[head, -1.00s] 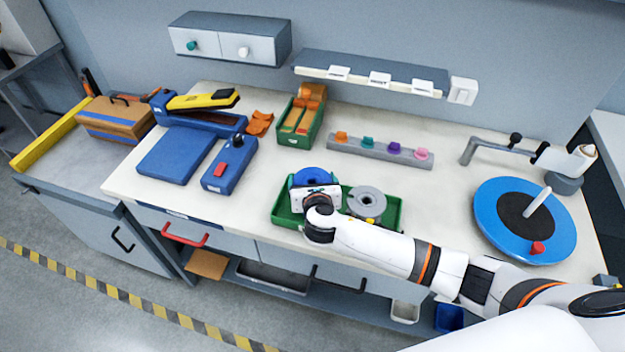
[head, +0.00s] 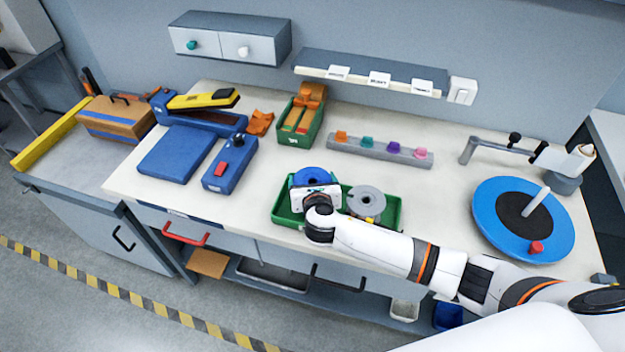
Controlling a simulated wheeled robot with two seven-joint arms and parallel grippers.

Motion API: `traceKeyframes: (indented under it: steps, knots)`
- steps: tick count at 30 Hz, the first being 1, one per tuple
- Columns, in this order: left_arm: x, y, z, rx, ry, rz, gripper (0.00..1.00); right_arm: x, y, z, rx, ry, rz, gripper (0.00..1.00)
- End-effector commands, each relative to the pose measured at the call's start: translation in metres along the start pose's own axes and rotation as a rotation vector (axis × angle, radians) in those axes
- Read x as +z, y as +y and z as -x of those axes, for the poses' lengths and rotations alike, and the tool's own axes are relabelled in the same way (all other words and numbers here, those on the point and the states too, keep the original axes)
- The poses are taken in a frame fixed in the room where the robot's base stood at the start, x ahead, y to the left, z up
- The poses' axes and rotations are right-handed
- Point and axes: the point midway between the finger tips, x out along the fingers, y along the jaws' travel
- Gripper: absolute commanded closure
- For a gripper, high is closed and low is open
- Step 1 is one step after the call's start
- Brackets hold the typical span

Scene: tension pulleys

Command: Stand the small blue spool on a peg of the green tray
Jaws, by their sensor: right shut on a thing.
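The green tray (head: 390,222) lies near the front edge of the table. The blue spool (head: 313,176) is at the tray's left half, partly hidden behind my right gripper (head: 314,194). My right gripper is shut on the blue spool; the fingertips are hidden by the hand. I cannot tell whether the spool sits on a peg or is held just above one. A grey spool (head: 366,201) stands in the right half of the tray. My left gripper is out of view.
A large blue turntable (head: 556,232) stands at the right. A grey rack with coloured knobs (head: 378,150) and a green bin with orange parts (head: 300,122) are behind the tray. Blue equipment (head: 178,154) stands at the left. Table between it and the tray is clear.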

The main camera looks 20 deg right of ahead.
Motion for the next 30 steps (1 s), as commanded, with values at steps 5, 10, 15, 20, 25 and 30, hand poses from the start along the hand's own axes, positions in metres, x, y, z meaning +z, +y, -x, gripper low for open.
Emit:
traceKeyframes:
  steps: [5,10,15,20,25,30]
  knots:
    - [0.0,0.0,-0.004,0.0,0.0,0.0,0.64,0.003,-0.001,-0.002,-0.001,0.004,-0.001,0.58]
    - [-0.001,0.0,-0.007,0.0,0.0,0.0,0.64,0.008,-0.001,-0.004,-0.001,0.004,-0.001,0.58]
    - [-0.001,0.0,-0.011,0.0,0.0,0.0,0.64,0.013,-0.001,-0.006,-0.001,0.004,-0.001,0.58]
    - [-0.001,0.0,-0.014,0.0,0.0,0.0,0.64,0.018,-0.001,-0.008,-0.001,0.004,-0.001,0.58]
    - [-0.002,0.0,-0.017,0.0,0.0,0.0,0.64,0.023,-0.001,-0.01,0.0,0.004,-0.001,0.58]
    - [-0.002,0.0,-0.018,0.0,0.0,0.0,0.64,0.025,-0.001,-0.011,-0.001,0.003,-0.001,0.58]
